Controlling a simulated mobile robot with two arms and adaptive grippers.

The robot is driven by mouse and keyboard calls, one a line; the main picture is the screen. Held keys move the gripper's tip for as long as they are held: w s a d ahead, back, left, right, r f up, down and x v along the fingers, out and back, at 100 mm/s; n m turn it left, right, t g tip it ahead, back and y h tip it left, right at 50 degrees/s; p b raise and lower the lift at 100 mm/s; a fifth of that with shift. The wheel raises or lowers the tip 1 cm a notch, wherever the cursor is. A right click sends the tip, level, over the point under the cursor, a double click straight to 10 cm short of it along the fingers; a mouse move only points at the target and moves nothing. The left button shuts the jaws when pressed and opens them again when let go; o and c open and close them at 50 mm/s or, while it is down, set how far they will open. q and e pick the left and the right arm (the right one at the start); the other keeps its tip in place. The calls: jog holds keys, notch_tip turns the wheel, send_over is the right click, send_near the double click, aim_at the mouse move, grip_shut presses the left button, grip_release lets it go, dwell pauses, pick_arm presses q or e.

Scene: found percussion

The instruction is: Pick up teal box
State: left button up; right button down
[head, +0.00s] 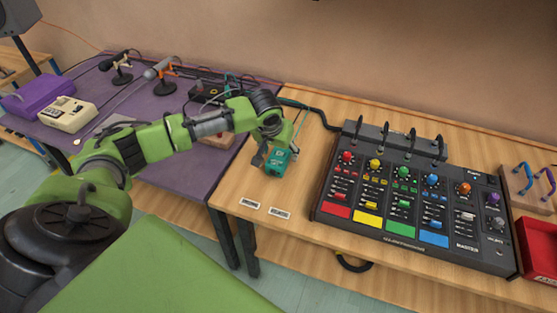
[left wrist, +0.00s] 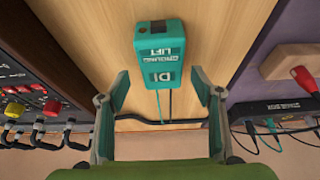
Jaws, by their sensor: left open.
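The teal box (head: 278,162) sits on the wooden table, to the left of the mixer. In the left wrist view the teal box (left wrist: 160,55) shows lettering reading "DI" and "GROUND LIFT", with thin teal cables running from its near end. My left gripper (head: 268,152) is at the box in the head view. In the left wrist view its two fingers (left wrist: 161,94) are spread apart, one to each side of the box's near end, with a gap on both sides. The gripper is open and holds nothing. My right gripper is not in view.
A large mixer (head: 415,195) with coloured knobs stands to the right. A purple table (head: 165,175) on the left holds microphones, a cream device (head: 68,114) and a purple case (head: 38,94).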

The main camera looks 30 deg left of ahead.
aim_at(280, 153)
pick_arm(q)
jog(key=x, duration=0.2)
jog(key=shift+w+a+f, duration=0.15)
jog(key=shift+w+f, duration=0.25)
jog(key=shift+f, duration=0.3)
jog(key=c, duration=1.4)
jog(key=shift+a, duration=0.1)
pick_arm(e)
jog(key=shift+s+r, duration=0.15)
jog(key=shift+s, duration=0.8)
